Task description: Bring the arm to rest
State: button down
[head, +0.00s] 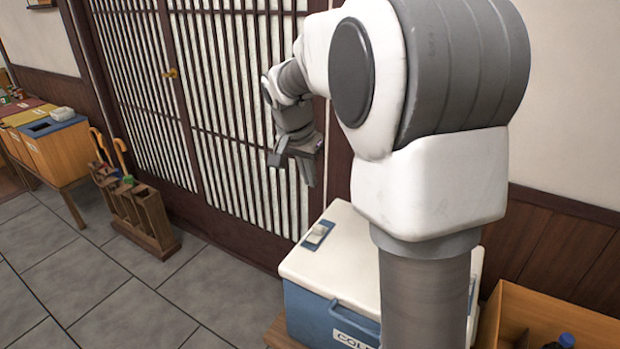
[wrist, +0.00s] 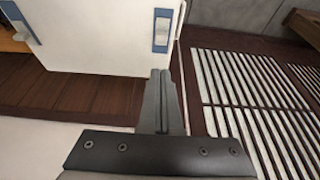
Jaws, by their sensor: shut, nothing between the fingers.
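My gripper (head: 307,172) hangs at the end of my raised, bent arm, in front of the lattice sliding door (head: 225,110). Its fingers point down. In the wrist view my gripper (wrist: 162,75) shows its two fingers together, with nothing between them. The fingers are clear of the cooler and the door as far as I can tell. My arm fills the middle and right of the head view and hides part of the wall and cooler.
A blue cooler with a white lid (head: 345,245) stands below my arm; its lid also shows in the wrist view (wrist: 105,45). A wooden crate (head: 545,315) is at lower right. An umbrella stand (head: 135,215) and side table (head: 60,150) are at left. The tiled floor (head: 110,290) is clear.

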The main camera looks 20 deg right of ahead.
jog(key=s+a+r+n+t+y, duration=0.1)
jog(key=s+a+n, duration=0.2)
jog(key=s, duration=0.6)
jog(key=s+a+r+n+t+y, duration=0.1)
jog(key=s+a+n, duration=0.25)
jog(key=s, duration=0.55)
jog(key=s+a+r+n+t+y, duration=0.1)
jog(key=s+a+n, duration=0.25)
jog(key=s, duration=0.45)
notch_tip(320, 180, up, 16)
jog(key=p, duration=1.5)
jog(key=shift+s+d+p, duration=0.2)
jog(key=shift+d+p, duration=0.05)
jog(key=shift+p, duration=0.15)
jog(key=shift+d, duration=0.2)
